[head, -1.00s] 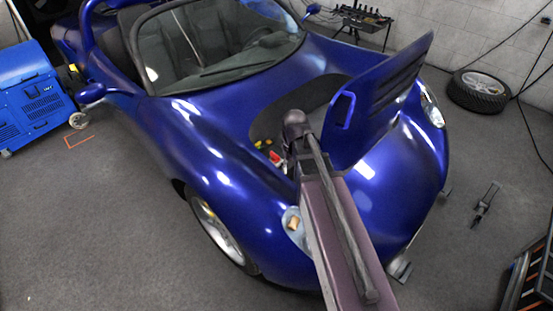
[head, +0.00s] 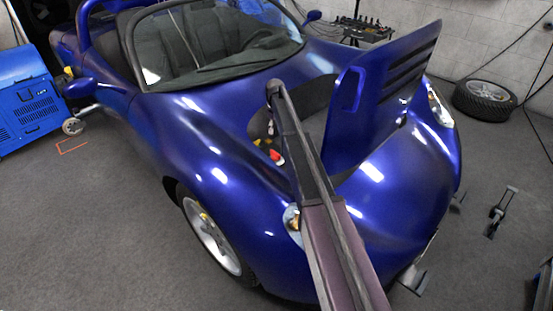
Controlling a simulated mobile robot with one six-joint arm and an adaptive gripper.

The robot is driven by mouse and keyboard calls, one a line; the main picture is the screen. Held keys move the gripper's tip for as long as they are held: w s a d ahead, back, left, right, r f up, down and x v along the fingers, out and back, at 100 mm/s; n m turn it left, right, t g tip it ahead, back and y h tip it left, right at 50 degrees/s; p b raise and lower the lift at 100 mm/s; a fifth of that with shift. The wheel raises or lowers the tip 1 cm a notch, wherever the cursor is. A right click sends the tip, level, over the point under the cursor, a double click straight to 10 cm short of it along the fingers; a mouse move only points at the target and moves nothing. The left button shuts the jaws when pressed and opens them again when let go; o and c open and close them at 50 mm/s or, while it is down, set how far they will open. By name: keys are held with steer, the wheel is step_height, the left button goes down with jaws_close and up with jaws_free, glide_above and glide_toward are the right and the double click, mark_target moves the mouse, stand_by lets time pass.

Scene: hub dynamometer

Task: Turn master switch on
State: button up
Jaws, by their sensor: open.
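The blue open-top car (head: 215,150) fills the middle of the head view with its front hatch (head: 385,85) raised. Under the hatch is a dark bay (head: 318,105). In its left part, a small red part (head: 277,157) sits beside small yellow parts. The red part may be the master switch, but it is too small to tell. My arm reaches over the car's nose to the bay and covers part of it. My gripper cannot be made out at the end of the arm.
The raised hatch stands close to the right of my arm. A blue machine (head: 28,95) is at the left. A loose wheel (head: 486,97) lies by the back wall. A black bench with tools (head: 355,30) stands behind the car. Floor is clear at the left front.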

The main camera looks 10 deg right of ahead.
mark_target(275, 152)
steer(key=shift+w+f, duration=0.2)
steer(key=shift+w, duration=0.3)
steer(key=shift+f, duration=0.2)
step_height(275, 152, down, 13)
steer(key=b, duration=1.3)
steer(key=shift+f+b, duration=0.2)
steer(key=shift+b, duration=0.2)
